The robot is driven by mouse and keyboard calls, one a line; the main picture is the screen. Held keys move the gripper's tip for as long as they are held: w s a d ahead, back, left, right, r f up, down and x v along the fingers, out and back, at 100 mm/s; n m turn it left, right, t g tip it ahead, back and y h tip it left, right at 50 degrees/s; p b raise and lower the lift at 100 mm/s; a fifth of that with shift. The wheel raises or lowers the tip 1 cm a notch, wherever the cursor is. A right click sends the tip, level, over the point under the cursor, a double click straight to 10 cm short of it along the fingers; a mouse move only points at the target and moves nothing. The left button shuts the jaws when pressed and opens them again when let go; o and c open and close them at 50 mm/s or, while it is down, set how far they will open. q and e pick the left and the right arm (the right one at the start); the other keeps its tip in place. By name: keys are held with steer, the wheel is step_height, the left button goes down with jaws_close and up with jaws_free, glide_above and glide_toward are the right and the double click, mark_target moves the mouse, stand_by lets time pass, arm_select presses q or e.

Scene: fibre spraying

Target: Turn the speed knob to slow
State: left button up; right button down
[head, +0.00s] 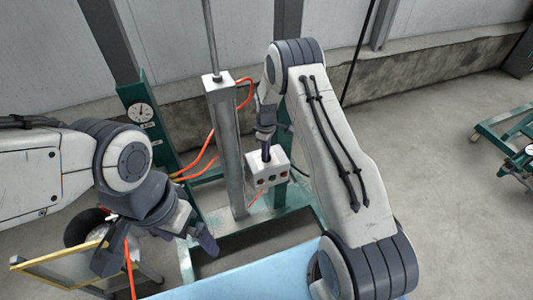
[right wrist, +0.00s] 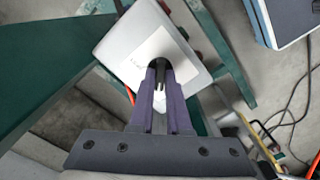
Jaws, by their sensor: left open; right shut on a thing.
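A white control box (head: 262,178) with dark round fittings on its front stands beside a grey metal post. It also shows in the right wrist view (right wrist: 136,45). My right gripper (head: 266,154) comes down onto the top of the box. In the right wrist view its two purple fingers (right wrist: 160,72) are shut on the speed knob at the box face. The knob is mostly hidden between the fingers, so its setting cannot be read. My left gripper (head: 157,250) is open and empty at the lower left, well apart from the box.
The grey post (head: 228,150) rises left of the box, with orange hoses (head: 198,168) beside it. A green stand carries a round gauge (head: 140,112). A light blue surface (head: 245,280) lies in front. A yellow-framed panel (head: 60,262) is near my left gripper. Open floor lies at the right.

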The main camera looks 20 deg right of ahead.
steer(key=shift+d+n, duration=0.1)
steer(key=shift+n, duration=0.4)
steer(key=c, duration=0.9)
jaws_free()
step_height(320, 180, up, 10)
steer(key=shift+r+b, duration=0.25)
steer(key=shift+b, duration=0.5)
